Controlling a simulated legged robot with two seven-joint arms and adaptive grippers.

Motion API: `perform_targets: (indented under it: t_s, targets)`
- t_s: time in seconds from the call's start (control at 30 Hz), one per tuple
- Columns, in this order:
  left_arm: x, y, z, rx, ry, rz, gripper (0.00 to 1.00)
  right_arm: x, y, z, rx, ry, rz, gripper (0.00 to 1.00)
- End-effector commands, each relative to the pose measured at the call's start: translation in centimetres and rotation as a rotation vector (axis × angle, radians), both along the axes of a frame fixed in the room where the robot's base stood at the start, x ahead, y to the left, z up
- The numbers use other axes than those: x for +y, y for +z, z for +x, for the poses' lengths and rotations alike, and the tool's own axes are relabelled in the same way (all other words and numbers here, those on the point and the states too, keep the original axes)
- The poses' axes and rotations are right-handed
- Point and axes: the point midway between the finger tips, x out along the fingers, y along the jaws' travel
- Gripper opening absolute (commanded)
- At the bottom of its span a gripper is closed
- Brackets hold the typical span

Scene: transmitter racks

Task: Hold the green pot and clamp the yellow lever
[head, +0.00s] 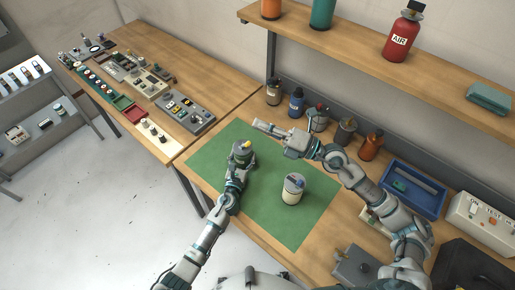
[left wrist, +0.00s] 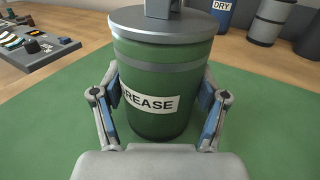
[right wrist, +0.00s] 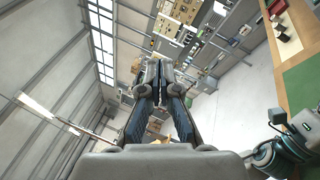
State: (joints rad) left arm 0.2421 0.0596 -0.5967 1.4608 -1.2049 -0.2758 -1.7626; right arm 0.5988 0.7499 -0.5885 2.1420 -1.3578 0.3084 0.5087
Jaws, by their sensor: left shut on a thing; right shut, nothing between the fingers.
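The green pot (head: 242,154) stands on the green mat, with a small yellow lever (head: 247,145) at its top. In the left wrist view the pot (left wrist: 160,85) has a grey lid and a partly hidden white label reading "REASE". My left gripper (head: 238,168) is shut on the pot, one finger on each side; in the left wrist view its fingers (left wrist: 157,120) flank the body. My right gripper (head: 264,127) is shut and empty, apart from the pot, to its upper right in the head view. Its closed fingers (right wrist: 163,75) show in the right wrist view.
A cream can (head: 292,191) stands on the green mat (head: 262,222), right of the pot. Several bottles (head: 297,103) line the back of the bench. A blue tray (head: 413,190) lies at the right. A shelf (head: 375,63) overhangs the bench. Control panels (head: 183,108) cover the left table.

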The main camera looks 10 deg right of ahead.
Motion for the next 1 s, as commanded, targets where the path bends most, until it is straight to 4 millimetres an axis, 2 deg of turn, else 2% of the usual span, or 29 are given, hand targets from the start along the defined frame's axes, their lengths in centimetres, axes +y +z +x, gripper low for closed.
perform_targets:
  t_s: [0.03, 0.1, 0.2, 0.3, 0.4, 0.53, 1.0]
  targets:
    - [-0.1, 0.0, 0.0, 0.0, 0.0, 0.001, 0.19, 0.0, -2.8, -0.4, -0.096, -0.012, -0.174, 0.0]
    - [-0.2, 0.0, 0.0, -0.001, 0.0, 0.002, 0.19, -0.5, -6.7, -0.7, -0.227, -0.02, -0.422, 0.0]
    - [-0.3, 0.0, 0.0, -0.001, 0.0, 0.002, 0.19, -2.3, -11.7, -0.5, -0.37, -0.023, -0.737, 0.0]
    - [-0.3, 0.1, 0.0, -0.001, -0.001, 0.002, 0.19, -4.6, -15.3, 0.0, -0.465, -0.017, -0.985, 0.0]
    - [-0.3, 0.1, 0.0, 0.0, -0.001, 0.001, 0.19, -6.5, -17.4, 0.3, -0.518, -0.01, -1.151, 0.0]
    - [-0.2, 0.1, 0.0, 0.0, -0.001, 0.001, 0.19, -7.8, -18.5, 0.6, -0.547, -0.004, -1.253, 0.0]
    - [-0.1, 0.1, 0.0, 0.0, 0.0, 0.001, 0.19, -7.4, -19.0, 1.0, -0.549, -0.003, -1.262, 0.0]
